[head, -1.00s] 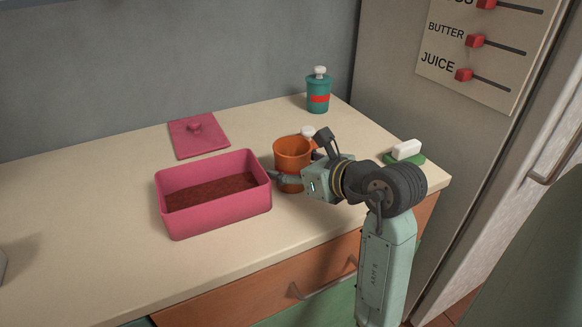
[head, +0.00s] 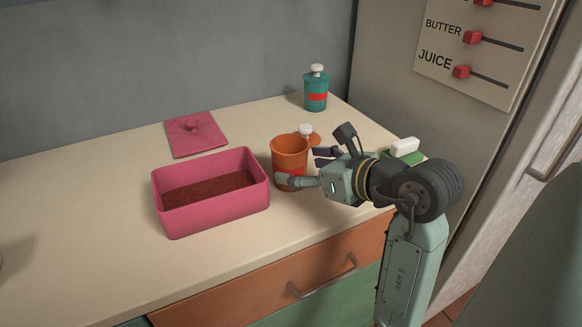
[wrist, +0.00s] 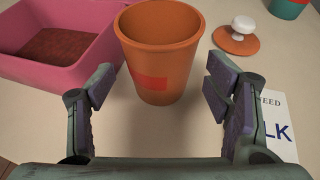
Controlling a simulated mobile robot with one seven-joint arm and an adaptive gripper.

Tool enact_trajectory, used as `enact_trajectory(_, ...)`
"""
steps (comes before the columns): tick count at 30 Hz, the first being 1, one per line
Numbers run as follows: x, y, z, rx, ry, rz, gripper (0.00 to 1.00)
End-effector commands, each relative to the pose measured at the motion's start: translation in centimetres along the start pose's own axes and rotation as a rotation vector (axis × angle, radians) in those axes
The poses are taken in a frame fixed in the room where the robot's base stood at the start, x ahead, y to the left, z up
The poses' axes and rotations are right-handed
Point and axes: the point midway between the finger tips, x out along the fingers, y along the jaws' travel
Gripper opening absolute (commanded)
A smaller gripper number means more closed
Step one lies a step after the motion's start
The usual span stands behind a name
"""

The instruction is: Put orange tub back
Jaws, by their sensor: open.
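The orange tub (head: 290,152) stands upright and open on the counter, just right of the pink box. A red label shows on its side in the wrist view (wrist: 160,50). Its orange lid (wrist: 236,40) with a white knob lies on the counter behind it and to the right. My gripper (head: 303,167) is open at the tub's near right side. In the wrist view the two fingers (wrist: 158,85) are spread wide, with the tub ahead between and beyond their tips. Nothing is held. The far finger is partly hidden in the head view.
The pink box (head: 211,211) holds dark red-brown stuff; its pink lid (head: 195,135) lies behind it. A teal tub (head: 315,94) stands at the back. The counter's left is clear.

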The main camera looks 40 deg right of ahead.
Motion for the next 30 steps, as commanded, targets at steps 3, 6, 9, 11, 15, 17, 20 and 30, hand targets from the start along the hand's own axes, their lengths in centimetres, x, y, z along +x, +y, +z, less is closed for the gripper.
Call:
enact_trajectory(3, -2.7, -0.1, -0.2, -0.002, 0.000, -0.005, 0.72)
enact_trajectory(6, -4.5, -0.1, -0.1, 0.000, 0.000, -0.003, 0.72)
enact_trajectory(9, -5.9, -0.1, -0.1, 0.000, 0.000, -0.002, 0.72)
enact_trajectory(11, -6.4, -0.1, -0.1, 0.001, 0.000, -0.001, 0.72)
enact_trajectory(15, -7.0, 0.0, 0.0, 0.002, 0.000, 0.000, 0.72)
enact_trajectory(17, -7.1, 0.0, 0.0, 0.002, 0.000, 0.000, 0.72)
enact_trajectory(20, -7.1, 0.0, 0.0, 0.002, 0.000, 0.000, 0.72)
enact_trajectory(30, -7.0, 0.0, 0.0, 0.001, 0.000, 0.001, 0.72)
